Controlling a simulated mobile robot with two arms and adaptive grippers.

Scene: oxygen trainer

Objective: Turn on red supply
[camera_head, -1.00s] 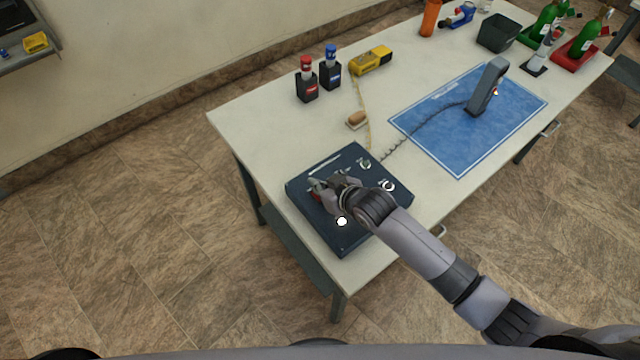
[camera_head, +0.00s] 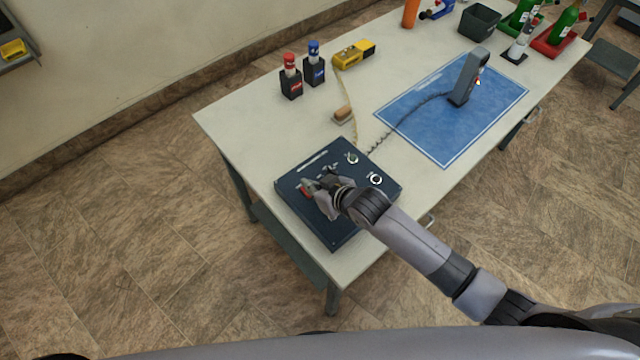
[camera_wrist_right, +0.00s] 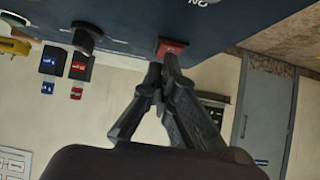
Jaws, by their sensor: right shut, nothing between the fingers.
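The dark blue control box (camera_head: 335,236) sits on the near left end of the table. A red switch (camera_head: 307,190) on its top shows beside my right gripper (camera_head: 316,187). In the right wrist view the red switch (camera_wrist_right: 172,48) is just beyond the fingertips (camera_wrist_right: 162,68). The fingers are shut with nothing between them, and appear close to or touching the switch; I cannot tell which. A dark knob (camera_wrist_right: 86,38) stands beside it on the box. My gripper and arm hide part of the box top. My left gripper is out of view.
Two round controls (camera_head: 376,179) are on the box's right side. A blue mat (camera_head: 425,120) holds a grey handheld device (camera_head: 468,78) with a coiled cord. Red-capped (camera_head: 291,78) and blue-capped (camera_head: 314,66) containers and a yellow tool (camera_head: 352,54) stand behind.

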